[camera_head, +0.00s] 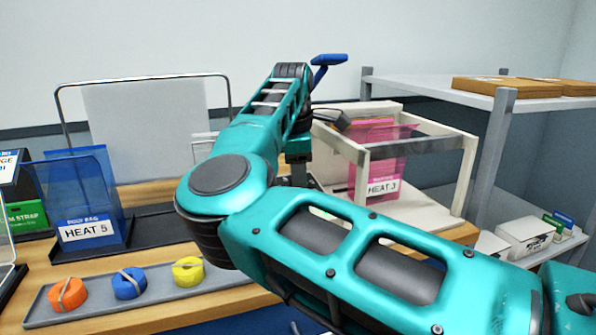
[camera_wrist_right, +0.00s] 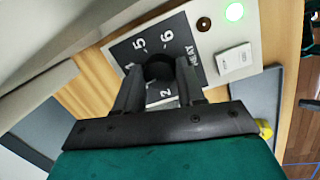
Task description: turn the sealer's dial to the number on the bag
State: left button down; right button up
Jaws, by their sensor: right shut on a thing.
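In the wrist view the dial (camera_wrist_right: 158,67) is a dark round knob on a dark plate with white numbers; 5, 6 and 2 can be read. My right gripper (camera_wrist_right: 160,76) is shut on the dial, one finger on each side. The dial's pointer is hidden, so its setting cannot be told. In the head view my right gripper (camera_head: 298,170) is mostly behind my arm, at the left end of the white sealer (camera_head: 460,172). A pink bag (camera_head: 393,165) labelled HEAT 3 stands upright in the sealer's frame. My left gripper is out of view.
A blue bag (camera_head: 92,190) labelled HEAT 5 stands at the left. A grey tray (camera_head: 205,290) holds orange, blue and yellow strap rolls. A grey shelf (camera_head: 440,90) stands at the right. A green light (camera_wrist_right: 235,12) glows beside a white switch (camera_wrist_right: 235,59).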

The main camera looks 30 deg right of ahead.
jog(key=shift+n, duration=1.4)
jog(key=o, duration=1)
jog(key=shift+o, duration=0.2)
